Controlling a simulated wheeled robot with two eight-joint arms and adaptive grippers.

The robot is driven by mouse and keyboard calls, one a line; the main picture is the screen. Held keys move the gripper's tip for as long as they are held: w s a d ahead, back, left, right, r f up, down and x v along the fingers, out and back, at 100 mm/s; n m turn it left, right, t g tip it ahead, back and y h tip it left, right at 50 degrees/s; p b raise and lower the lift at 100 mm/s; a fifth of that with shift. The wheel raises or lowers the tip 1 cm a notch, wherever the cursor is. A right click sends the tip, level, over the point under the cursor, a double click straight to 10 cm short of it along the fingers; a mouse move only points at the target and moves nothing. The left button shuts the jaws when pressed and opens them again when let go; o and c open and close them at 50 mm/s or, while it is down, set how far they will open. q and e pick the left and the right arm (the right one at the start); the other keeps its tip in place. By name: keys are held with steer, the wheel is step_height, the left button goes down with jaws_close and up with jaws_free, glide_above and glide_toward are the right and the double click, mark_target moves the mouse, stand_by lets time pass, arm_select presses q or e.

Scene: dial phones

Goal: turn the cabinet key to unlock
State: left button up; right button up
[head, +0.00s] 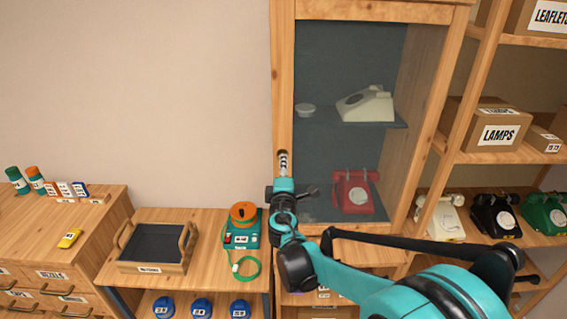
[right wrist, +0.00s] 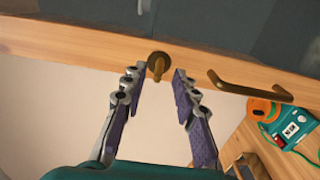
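The wooden cabinet (head: 283,80) with a glass door stands at the centre of the head view. My right gripper (head: 283,157) is at the cabinet's left door frame and hides the lock area there. In the right wrist view a brass key (right wrist: 157,66) sits in a round plate on the wooden frame. My right gripper (right wrist: 155,80) is open, with one finger on each side of the key and gaps between. I cannot tell how deep the key lies between the fingertips. My left gripper is not in view.
A brass door handle (right wrist: 248,86) is right of the key in the right wrist view. A red phone (head: 353,192) and a cream phone (head: 366,104) stand inside the cabinet. A teal device (head: 241,232) and a wooden tray (head: 156,262) rest on the lower table at left.

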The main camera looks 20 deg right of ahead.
steer(key=v, duration=0.9)
steer(key=s+d+f+m+g+b, duration=0.1)
steer(key=s+d+f+m+g, duration=0.55)
steer(key=s+m, duration=0.35)
arm_select(q)
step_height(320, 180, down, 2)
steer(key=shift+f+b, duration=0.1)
steer(key=shift+b, duration=0.5)
arm_select(e)
steer(key=s+a+f+m+g+y, duration=0.2)
steer(key=s+a+f, duration=0.1)
steer(key=s+f, duration=0.2)
steer(key=s+a+f+m+g+y, duration=0.2)
steer(key=s+f, duration=0.3)
steer(key=s, duration=0.5)
steer(key=shift+a+f+m+y, duration=0.3)
steer(key=shift+a+y, duration=0.2)
steer(key=shift+a, duration=0.3)
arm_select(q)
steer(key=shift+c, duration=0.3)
